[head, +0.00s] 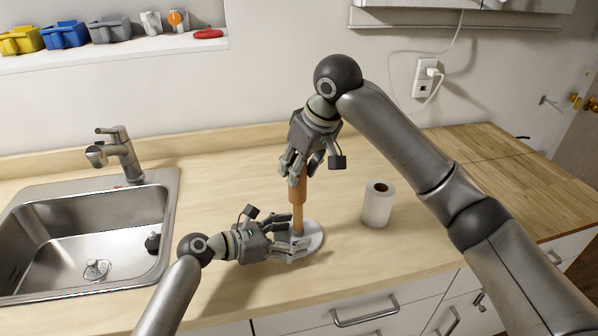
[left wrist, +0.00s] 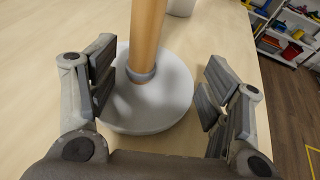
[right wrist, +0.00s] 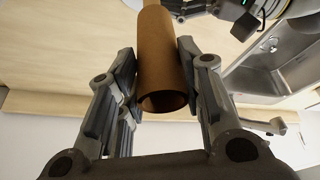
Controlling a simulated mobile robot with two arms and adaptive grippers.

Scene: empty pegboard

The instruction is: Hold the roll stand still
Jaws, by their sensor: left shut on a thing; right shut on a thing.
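The roll stand has a wooden post (head: 298,222) and a round pale grey base (head: 316,237), upright on the counter. My left gripper (head: 292,246) is low at the base, shut on it with one finger on each side; the base (left wrist: 165,92) and post (left wrist: 148,40) show between the fingers in the left wrist view. A brown cardboard tube (right wrist: 160,60) is around the upper post. My right gripper (head: 293,172) is above and shut on the tube, with its fingers on both sides in the right wrist view. The tube's near end is hollow; the post's top is hidden.
A white paper roll (head: 377,207) stands on the counter right of the stand. A steel sink (head: 90,245) with a tap (head: 120,155) is at left. A shelf (head: 110,57) with bins is at the back left. The counter's right end is clear.

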